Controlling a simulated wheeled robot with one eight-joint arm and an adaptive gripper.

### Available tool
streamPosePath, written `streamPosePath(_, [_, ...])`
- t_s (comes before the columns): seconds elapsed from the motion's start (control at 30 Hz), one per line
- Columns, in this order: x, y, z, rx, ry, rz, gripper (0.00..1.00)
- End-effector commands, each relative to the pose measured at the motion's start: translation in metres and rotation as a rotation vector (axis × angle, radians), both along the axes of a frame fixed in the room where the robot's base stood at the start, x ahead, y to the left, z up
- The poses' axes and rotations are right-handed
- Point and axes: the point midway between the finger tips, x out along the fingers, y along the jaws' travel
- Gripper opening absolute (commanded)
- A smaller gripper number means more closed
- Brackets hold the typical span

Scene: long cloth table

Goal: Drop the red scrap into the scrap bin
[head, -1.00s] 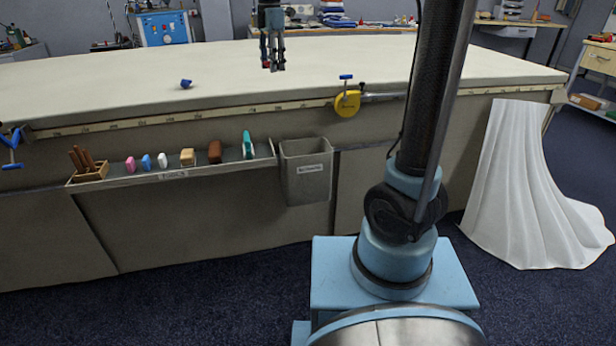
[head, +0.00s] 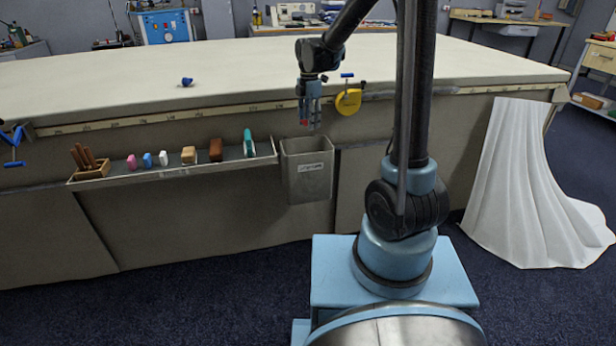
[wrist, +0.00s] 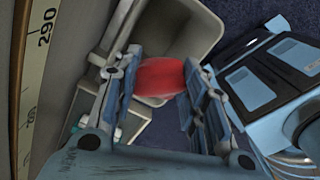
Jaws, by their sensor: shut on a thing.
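The red scrap (wrist: 160,77) is between the fingers of my gripper in the wrist view. In the head view a small bit of red shows at the fingertips of my gripper (head: 310,122). My gripper is shut on the scrap and points down. My gripper is above the bin's opening. In the wrist view the bin (wrist: 184,30) lies beyond the scrap, and the scrap and fingers hide part of it.
A tool ledge (head: 172,174) with several small items runs left of the bin. A yellow tape measure (head: 347,102) sits on the table edge right of my gripper. A blue object (head: 187,82) lies on the cloth table (head: 110,85). A white cloth (head: 520,200) hangs at right.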

Motion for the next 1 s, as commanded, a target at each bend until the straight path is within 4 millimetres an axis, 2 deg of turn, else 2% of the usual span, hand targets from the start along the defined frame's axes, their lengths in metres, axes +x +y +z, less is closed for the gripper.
streamPosePath(0.03, [0.0,-0.005,-0.008,0.0,0.0,-0.001,0.27])
streamPosePath(0.2, [-0.001,-0.012,-0.02,0.0,0.0,0.002,0.27])
streamPosePath(0.37, [-0.001,-0.012,-0.031,0.0,0.0,0.003,0.27])
streamPosePath(0.7, [-0.001,-0.012,-0.065,0.0,0.0,0.003,0.27])
streamPosePath(1.0, [-0.002,-0.011,-0.079,0.0,0.0,0.005,0.27])
